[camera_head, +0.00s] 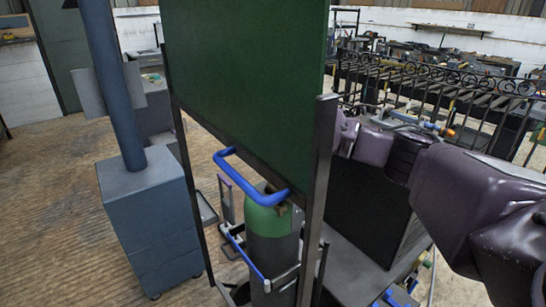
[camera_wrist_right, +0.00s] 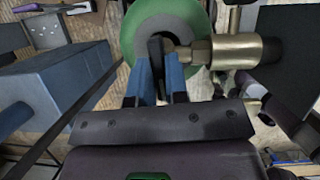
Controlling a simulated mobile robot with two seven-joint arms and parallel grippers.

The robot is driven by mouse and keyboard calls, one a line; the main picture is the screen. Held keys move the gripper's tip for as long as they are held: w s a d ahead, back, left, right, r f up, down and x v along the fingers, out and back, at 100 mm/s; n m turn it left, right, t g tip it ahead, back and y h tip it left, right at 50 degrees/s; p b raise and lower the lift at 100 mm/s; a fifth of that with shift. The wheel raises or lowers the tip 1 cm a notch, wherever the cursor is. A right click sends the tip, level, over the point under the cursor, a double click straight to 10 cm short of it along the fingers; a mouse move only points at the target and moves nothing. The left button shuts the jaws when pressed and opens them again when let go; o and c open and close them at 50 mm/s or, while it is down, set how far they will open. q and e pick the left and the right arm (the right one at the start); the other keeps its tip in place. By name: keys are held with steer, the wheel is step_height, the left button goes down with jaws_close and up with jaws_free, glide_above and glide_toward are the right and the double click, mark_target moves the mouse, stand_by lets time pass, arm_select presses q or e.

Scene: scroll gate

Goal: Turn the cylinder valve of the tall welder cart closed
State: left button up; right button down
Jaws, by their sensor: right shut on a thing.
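In the right wrist view I look down on the cylinder's green shoulder (camera_wrist_right: 201,15) and grey collar. A brass valve fitting (camera_wrist_right: 235,51) sticks out to the right. My right gripper (camera_wrist_right: 158,68) is shut on the dark valve knob (camera_wrist_right: 155,47), its blue fingers on either side. In the head view the green panel hides this gripper and the valve. My left gripper is not in view.
A large green panel (camera_head: 245,70) in a dark frame stands in front of the cylinder top. A blue-grey cabinet with a column (camera_head: 150,215) stands at left. A scrolled iron gate (camera_head: 440,90) lies behind my right arm. Wooden floor is free at far left.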

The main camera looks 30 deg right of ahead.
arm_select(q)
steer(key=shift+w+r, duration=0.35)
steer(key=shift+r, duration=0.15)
arm_select(e)
steer(key=shift+r+m, duration=0.1)
steer(key=shift+m, duration=0.5)
steer(key=c, duration=1.1)
jaws_free()
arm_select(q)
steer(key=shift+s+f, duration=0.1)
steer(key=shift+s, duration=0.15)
